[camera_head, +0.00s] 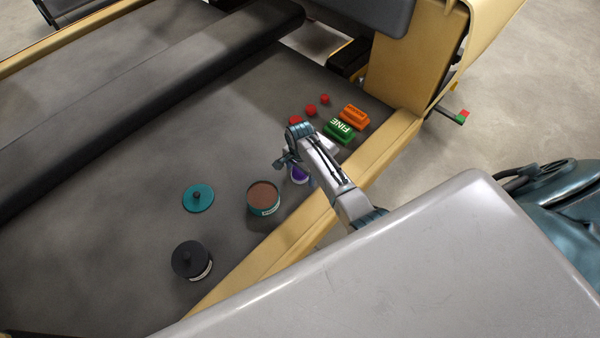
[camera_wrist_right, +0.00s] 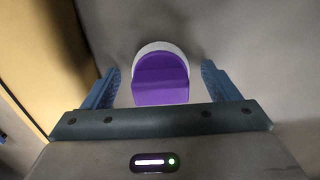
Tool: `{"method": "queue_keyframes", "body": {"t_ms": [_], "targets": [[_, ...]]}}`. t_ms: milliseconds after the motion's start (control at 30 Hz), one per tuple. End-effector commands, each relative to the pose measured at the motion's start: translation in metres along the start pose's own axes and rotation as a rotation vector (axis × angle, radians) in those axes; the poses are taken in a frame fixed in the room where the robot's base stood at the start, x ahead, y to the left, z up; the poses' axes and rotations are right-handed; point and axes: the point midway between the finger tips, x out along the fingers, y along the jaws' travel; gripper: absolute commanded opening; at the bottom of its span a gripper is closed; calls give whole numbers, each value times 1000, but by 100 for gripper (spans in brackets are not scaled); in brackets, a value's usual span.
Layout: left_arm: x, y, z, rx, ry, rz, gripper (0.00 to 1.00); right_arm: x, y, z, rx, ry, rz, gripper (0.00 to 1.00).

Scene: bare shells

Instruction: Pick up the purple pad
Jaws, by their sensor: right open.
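The purple pad (camera_wrist_right: 160,82) has a raised purple grip on a rounded base with a pale rim, and lies on the grey surface. In the head view only a bit of the purple pad (camera_head: 299,175) shows, beside and below my right gripper, which hides the rest. My right gripper (camera_wrist_right: 159,77) is open and empty, with one blue finger on each side of the pad. The fingers appear apart from it. In the head view my right gripper (camera_head: 287,161) is over the pad. My left gripper is not in view.
A green block marked FINE (camera_head: 339,131), an orange block (camera_head: 355,115) and several small red pieces (camera_head: 311,110) lie beyond. A brown-topped tub (camera_head: 263,196), a teal lid (camera_head: 199,199) and a black lidded pot (camera_head: 191,261) stand left. A tan edge (camera_head: 291,240) runs along the near side.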

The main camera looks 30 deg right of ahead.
Motion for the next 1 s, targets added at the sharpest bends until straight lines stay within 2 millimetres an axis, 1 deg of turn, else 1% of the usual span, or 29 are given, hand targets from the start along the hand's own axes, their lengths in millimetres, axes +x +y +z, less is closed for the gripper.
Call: {"method": "queue_keyframes", "body": {"t_ms": [233, 367, 400, 467, 500, 833, 933, 1000], "targets": [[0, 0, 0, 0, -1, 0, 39, 2, 0, 0, 0, 0, -1, 82], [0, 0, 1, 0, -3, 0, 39, 2, 0, 0, -1, 0, -1, 56], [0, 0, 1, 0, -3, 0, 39, 2, 0, 0, -1, 0, -1, 48], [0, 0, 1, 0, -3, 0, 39, 2, 0, 0, -1, 0, -1, 37], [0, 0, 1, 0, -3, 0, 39, 2, 0, 0, -1, 0, -1, 33], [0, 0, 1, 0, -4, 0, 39, 0, -1, 0, -1, 0, -2, 33], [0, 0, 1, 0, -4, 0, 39, -9, -1, 0, -1, 1, -4, 33], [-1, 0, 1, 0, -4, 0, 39, -20, -1, 0, -1, 1, -5, 33]]}}
